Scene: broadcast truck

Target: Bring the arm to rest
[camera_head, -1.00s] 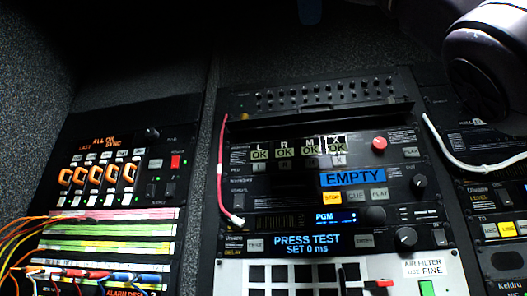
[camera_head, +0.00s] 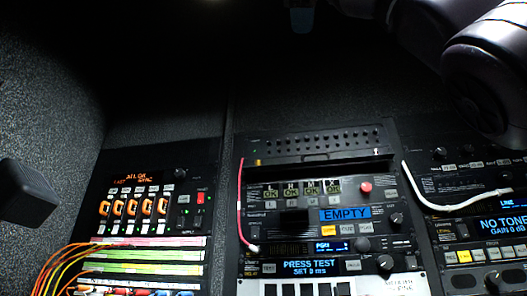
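My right arm (camera_head: 485,75) comes in at the upper right as dark, rounded links and reaches left along the top edge. At its end, a small bluish-grey tip of my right gripper (camera_head: 302,17) shows at the top, cut off by the frame. Its fingers cannot be made out, so I cannot tell whether it is open or shut. It appears in front of the dark upper wall, above the rack panels, with nothing visible in it. A dark, rounded block at the left edge may be part of my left gripper (camera_head: 27,192); no fingers show on it.
The middle rack (camera_head: 318,140) has a blue EMPTY display (camera_head: 345,213), a red knob (camera_head: 365,187) and a pink cable (camera_head: 240,205). The left panel (camera_head: 190,165) has orange-lit switches and coloured cables below. A white cable (camera_head: 450,206) loops at right. The upper wall is clear.

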